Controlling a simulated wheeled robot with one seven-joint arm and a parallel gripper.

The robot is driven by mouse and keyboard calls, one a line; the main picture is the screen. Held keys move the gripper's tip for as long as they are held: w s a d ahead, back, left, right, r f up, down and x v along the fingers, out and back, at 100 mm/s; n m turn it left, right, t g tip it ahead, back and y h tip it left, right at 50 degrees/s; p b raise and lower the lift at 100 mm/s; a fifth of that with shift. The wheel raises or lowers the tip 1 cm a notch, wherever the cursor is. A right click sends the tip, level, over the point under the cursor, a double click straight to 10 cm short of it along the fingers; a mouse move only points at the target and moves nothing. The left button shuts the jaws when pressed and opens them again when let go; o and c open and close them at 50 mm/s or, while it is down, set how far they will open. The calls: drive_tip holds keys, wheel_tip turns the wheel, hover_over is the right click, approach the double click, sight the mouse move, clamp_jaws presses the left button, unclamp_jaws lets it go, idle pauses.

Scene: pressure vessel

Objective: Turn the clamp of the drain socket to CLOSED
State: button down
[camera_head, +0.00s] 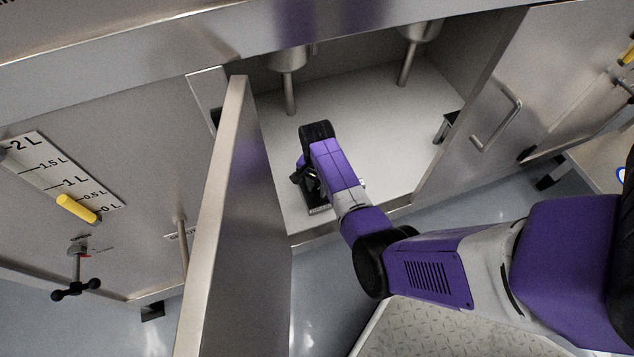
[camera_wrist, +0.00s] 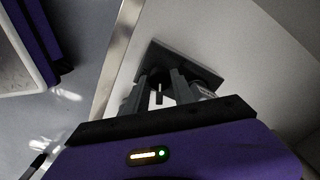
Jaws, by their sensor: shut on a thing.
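The drain socket shows as a dark square plate (camera_wrist: 207,68) on the pale cabinet floor, near its front edge, in the wrist view. In the head view a dark base (camera_head: 320,210) stands at the same place, mostly behind my arm. My gripper (camera_head: 308,185) reaches down inside the open cabinet to it. In the wrist view my gripper (camera_wrist: 163,82) has both fingers at the plate, shut on a small dark part at its near side, which I take as the clamp. The fingers hide most of the clamp, and I cannot read its position or any label.
An open cabinet door (camera_head: 225,220) stands just left of my arm. Metal drain pipes (camera_head: 290,95) hang from above at the back. A level scale (camera_head: 65,175) with a yellow marker is on the left panel.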

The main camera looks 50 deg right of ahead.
sight(317, 190)
drive_tip(key=n+p, duration=0.3)
drive_tip(key=n, duration=0.3)
drive_tip(key=shift+r, duration=0.15)
drive_tip(key=n+p, duration=0.2)
drive_tip(key=n, duration=0.4)
drive_tip(key=shift+d+n, duration=0.1)
drive_tip(key=shift+n, duration=0.3)
drive_tip(key=c, duration=1.1)
unclamp_jaws()
drive_tip(key=shift+o, duration=0.2)
drive_tip(key=shift+r+p, duration=1.75)
drive_tip(key=shift+r, duration=2.05)
